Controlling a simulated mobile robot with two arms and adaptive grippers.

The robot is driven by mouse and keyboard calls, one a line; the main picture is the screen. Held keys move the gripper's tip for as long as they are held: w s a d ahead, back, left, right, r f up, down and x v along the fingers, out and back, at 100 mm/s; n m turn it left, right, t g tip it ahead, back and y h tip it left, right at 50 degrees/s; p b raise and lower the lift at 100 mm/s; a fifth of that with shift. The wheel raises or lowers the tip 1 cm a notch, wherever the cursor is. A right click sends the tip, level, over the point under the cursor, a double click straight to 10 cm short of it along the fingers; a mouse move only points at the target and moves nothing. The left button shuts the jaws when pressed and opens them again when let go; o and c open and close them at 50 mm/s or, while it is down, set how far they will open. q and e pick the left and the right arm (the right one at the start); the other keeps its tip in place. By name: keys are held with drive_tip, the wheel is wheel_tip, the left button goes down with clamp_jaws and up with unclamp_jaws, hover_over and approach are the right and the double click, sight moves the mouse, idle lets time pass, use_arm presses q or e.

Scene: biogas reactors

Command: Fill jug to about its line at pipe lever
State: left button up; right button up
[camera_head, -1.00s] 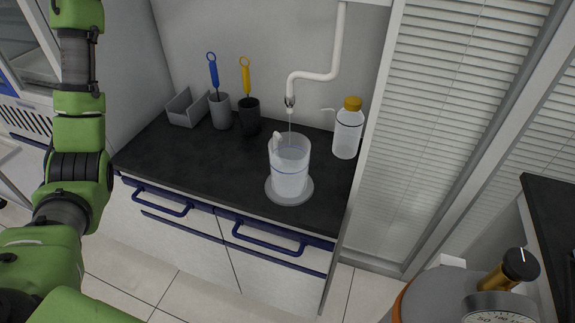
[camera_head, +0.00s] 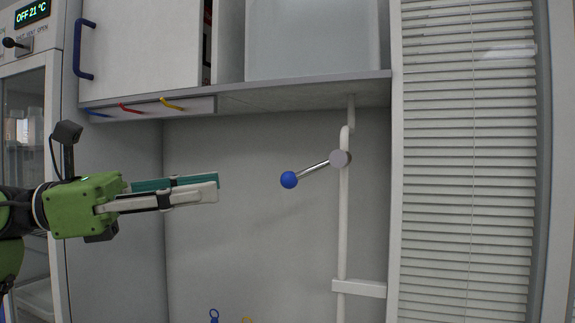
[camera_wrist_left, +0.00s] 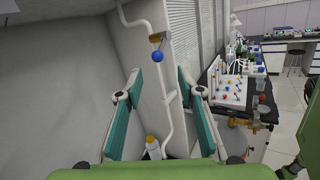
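The pipe lever (camera_head: 315,170) is a metal rod with a blue ball knob (camera_head: 289,180). It slants down to the left from a grey hub (camera_head: 340,159) on the white pipe (camera_head: 343,230). My left gripper (camera_head: 217,187) is to the left of the knob, apart from it and pointing right. In the left wrist view its teal-padded fingers (camera_wrist_left: 158,80) are spread and empty, with the blue knob (camera_wrist_left: 157,57) beyond, between and above the tips. The jug is in neither current view. My right gripper is not in view.
A shelf with coloured hooks (camera_head: 170,104) and a cupboard (camera_head: 140,45) hang above the lever. A slatted blind (camera_head: 468,170) is to the right. A yellow-capped bottle (camera_wrist_left: 152,144) shows low in the wrist view. The space between gripper and knob is clear.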

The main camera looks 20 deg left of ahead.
sight(282, 177)
use_arm(q)
drive_tip(key=w+d+y+p, duration=0.1)
drive_tip(key=w+d+p, duration=0.1)
drive_tip(key=d, duration=0.1)
drive_tip(key=w+d+r+t+y+p, duration=0.1)
drive_tip(key=w+d+p, duration=0.1)
drive_tip(key=d+p, duration=0.1)
drive_tip(key=w+d+t+y+p, duration=0.1)
drive_tip(key=w+d+p, duration=0.1)
drive_tip(key=d+p, duration=0.1)
drive_tip(key=shift+d+r, duration=0.15)
drive_tip(key=shift+d, duration=0.4)
drive_tip(key=shift+w+d, duration=0.4)
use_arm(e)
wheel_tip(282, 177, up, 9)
use_arm(q)
clamp_jaws()
